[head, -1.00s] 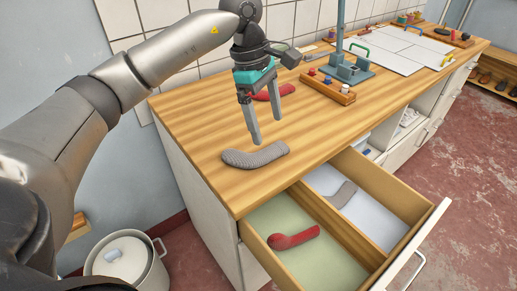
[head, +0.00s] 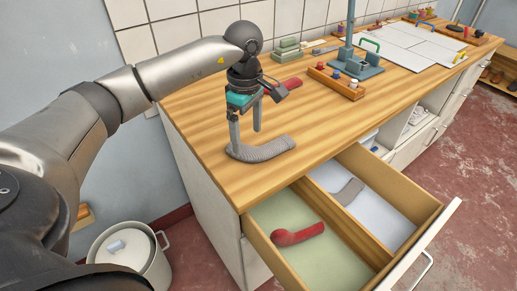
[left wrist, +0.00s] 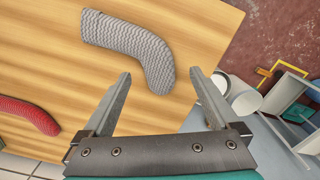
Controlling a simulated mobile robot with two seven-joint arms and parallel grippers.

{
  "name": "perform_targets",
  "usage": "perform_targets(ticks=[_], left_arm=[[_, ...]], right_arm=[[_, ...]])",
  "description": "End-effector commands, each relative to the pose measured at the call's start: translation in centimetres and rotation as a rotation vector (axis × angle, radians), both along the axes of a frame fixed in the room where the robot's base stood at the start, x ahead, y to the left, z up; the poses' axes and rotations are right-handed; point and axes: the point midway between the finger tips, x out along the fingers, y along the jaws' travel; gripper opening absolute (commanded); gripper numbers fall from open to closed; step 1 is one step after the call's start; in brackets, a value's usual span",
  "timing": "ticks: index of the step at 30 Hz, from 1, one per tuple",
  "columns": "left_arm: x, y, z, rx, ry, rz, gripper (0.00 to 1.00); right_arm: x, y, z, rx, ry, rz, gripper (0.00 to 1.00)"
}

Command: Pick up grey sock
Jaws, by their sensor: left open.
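A ribbed grey sock (head: 265,152) lies on the wooden counter top near its front left corner. It also shows in the left wrist view (left wrist: 135,42), curved, with one end between the fingertips in the picture. My left gripper (head: 246,140) is open and points down at the left end of this sock. In the left wrist view its fingers (left wrist: 160,73) are apart with nothing gripped; whether they touch the sock I cannot tell. Another grey sock (head: 348,191) lies in the right compartment of the open drawer. My right gripper is not in view.
A red sock (head: 286,85) lies on the counter behind the gripper. Another red sock (head: 297,236) lies in the drawer's green left compartment. A wooden block rack (head: 337,83) and a blue-grey stand (head: 355,68) are further back.

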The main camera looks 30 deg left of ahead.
Motion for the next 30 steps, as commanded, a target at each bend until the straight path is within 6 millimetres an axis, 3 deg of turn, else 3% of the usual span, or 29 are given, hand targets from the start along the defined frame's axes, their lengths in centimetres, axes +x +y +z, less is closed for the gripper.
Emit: perform_targets(ticks=[9, 17, 30], left_arm=[[0.5, 0.2, -4.4, -0.001, 0.004, -0.001, 0.95], [0.6, 0.3, -4.9, -0.001, 0.001, -0.001, 0.95], [0.6, 0.3, -4.8, -0.001, 0.001, -0.001, 0.46]], right_arm=[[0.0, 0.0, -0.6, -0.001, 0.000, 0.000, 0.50], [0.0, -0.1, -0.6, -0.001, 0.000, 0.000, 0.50], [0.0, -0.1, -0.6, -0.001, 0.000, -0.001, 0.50]])
